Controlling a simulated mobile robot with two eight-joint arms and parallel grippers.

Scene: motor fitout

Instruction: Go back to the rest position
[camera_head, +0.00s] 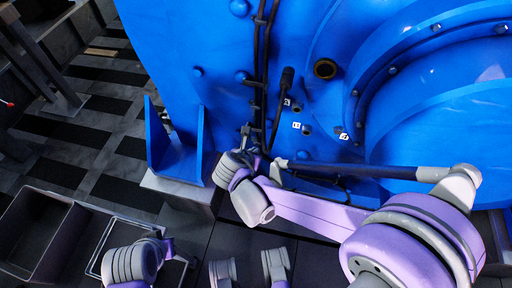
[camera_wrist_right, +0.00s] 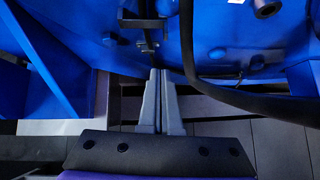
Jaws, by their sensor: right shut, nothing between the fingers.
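My right gripper (camera_head: 245,130) is in front of the lower part of the blue motor housing (camera_head: 335,40), close to the black cables. In the right wrist view the two grey fingers of my right gripper (camera_wrist_right: 161,73) are together with nothing between them. Their tips are just below a dark bracket on a black cable (camera_wrist_right: 186,40); I cannot tell whether they touch it. In the head view a black plug (camera_head: 287,78) shows on the blue face above small labelled ports (camera_head: 306,130). My left gripper is not in view; part of my left arm shows at the lower left.
A blue angled bracket (camera_head: 180,150) stands left of the right gripper. A dark open bin (camera_head: 40,235) is at the lower left. Dark tiled floor (camera_head: 90,130) is clear left of the motor. A thick black cable curves to the right of the fingers in the wrist view.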

